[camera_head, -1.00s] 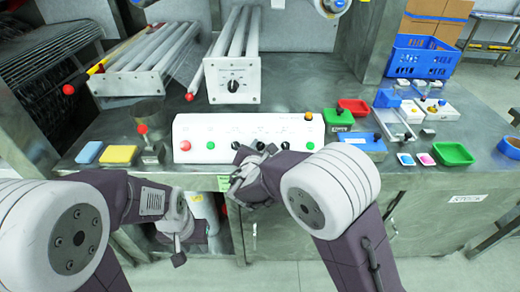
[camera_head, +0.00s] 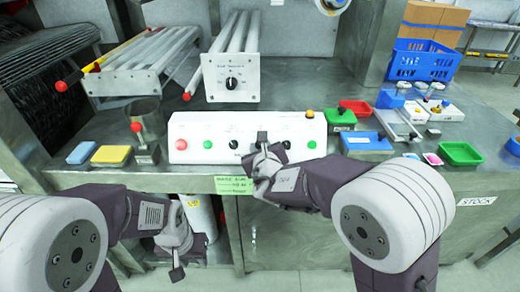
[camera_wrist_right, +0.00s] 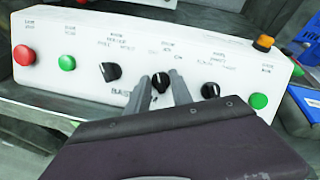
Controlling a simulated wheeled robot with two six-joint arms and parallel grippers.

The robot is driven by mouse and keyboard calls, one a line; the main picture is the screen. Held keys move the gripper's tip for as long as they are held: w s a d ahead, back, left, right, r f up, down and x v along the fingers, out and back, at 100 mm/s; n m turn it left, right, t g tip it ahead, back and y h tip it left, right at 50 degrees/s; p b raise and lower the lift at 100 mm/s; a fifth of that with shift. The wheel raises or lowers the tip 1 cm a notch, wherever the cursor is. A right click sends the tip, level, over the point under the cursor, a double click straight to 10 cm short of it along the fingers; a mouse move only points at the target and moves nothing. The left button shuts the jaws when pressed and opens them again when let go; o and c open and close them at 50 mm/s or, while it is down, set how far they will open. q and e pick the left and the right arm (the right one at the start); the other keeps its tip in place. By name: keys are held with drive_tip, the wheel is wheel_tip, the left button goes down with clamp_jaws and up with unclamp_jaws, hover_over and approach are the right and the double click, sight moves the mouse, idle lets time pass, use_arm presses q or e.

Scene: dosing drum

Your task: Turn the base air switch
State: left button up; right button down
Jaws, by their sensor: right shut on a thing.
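The white control panel (camera_head: 220,130) stands near the table's front edge. It carries a red button (camera_head: 181,144), two green buttons and a row of black knobs. In the right wrist view, my right gripper (camera_wrist_right: 162,92) has its two fingers on either side of the middle black knob (camera_wrist_right: 161,80), shut on it. The lettering above that knob is too blurred to read surely. In the head view my right gripper (camera_head: 262,145) is at the panel's front and mostly hides this knob. My left gripper (camera_head: 177,265) hangs low before the cabinet, away from the panel; its finger gap is unclear.
Left and right black knobs (camera_wrist_right: 110,72) (camera_wrist_right: 210,90) flank the held one closely. An amber lamp (camera_head: 310,114) sits on the panel's right end. Sponges (camera_head: 111,156) and a metal cup lie left; small trays (camera_head: 460,154) lie right. A green note (camera_head: 233,185) hangs in front.

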drive_tip(key=shift+n, duration=0.7)
drive_tip(key=c, duration=1.5)
unclamp_jaws()
drive_tip(key=p+v, duration=0.1)
drive_tip(key=v, duration=0.8)
drive_tip(key=shift+d, duration=0.1)
